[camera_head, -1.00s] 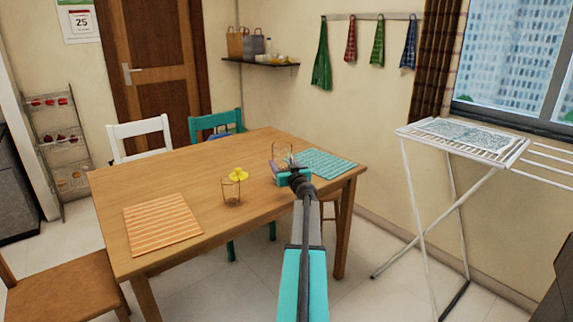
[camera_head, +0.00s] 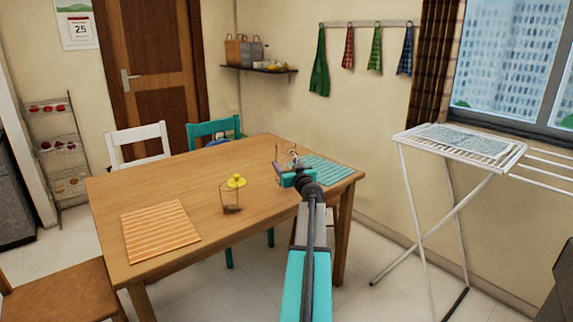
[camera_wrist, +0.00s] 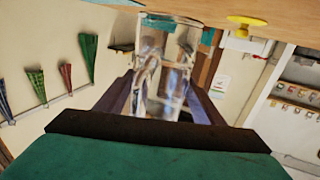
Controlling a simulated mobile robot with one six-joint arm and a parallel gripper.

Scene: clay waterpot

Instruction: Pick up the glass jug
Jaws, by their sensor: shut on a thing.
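The glass jug (camera_wrist: 165,75) is clear and stands between the two fingers of my gripper (camera_wrist: 168,100) in the wrist view, which is turned upside down. In the head view the jug (camera_head: 288,154) shows faintly just beyond my gripper (camera_head: 285,172), over the far right part of the table. My gripper is shut on the jug. Its lower part is hidden behind the gripper in the head view. I cannot tell whether the jug is clear of the table top.
On the wooden table (camera_head: 205,165) are a teal striped mat (camera_head: 330,172) right of the jug, a glass (camera_head: 231,198) with a yellow item (camera_head: 236,181) to the left, and an orange striped mat (camera_head: 160,230). A drying rack (camera_head: 460,145) stands at the right.

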